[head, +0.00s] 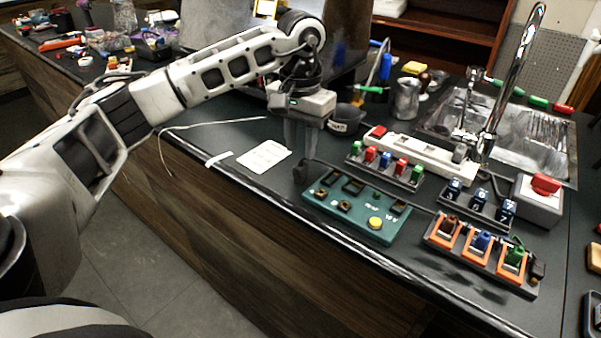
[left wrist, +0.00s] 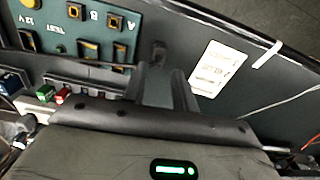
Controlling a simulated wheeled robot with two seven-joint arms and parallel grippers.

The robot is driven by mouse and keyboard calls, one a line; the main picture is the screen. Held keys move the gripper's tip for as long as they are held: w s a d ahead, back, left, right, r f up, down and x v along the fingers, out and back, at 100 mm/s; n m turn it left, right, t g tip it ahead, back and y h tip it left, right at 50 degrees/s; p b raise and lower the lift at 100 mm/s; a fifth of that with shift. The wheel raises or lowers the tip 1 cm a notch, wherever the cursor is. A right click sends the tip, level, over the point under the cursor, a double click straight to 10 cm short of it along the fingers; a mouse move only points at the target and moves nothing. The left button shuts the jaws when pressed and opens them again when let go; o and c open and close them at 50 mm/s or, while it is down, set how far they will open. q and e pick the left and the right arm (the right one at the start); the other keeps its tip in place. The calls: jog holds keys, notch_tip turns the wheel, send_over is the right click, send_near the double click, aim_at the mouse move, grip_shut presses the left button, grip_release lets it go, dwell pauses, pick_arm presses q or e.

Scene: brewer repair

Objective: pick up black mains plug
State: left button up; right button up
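A small black piece that looks like the mains plug (head: 299,173) lies on the dark bench top at the left end of the green panel. In the left wrist view it shows as a dark shape (left wrist: 158,52) just beyond the fingertips. My left gripper (head: 301,152) points down above and beside it. Its two fingers (left wrist: 166,75) stand apart with a gap between them and nothing held. I cannot tell whether a fingertip touches the plug. My right gripper is not in view.
A green panel (head: 358,211) with sockets and a yellow button lies to the right. A white card (head: 264,156) lies to the left. Behind are a white power strip (head: 425,150) and a rack of coloured blocks (head: 385,168). The bench's front edge is close.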

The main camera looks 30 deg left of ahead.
aim_at(300, 165)
pick_arm(q)
jog(key=shift+s+d+f+p, duration=0.15)
jog(key=shift+f+p, duration=0.2)
jog(key=shift+f, duration=0.95)
jog(key=shift+s+d+f+p, duration=0.15)
jog(key=shift+f+p, duration=0.15)
jog(key=shift+f, duration=1)
jog(key=shift+a, duration=0.1)
grip_shut()
jog(key=shift+r, duration=0.15)
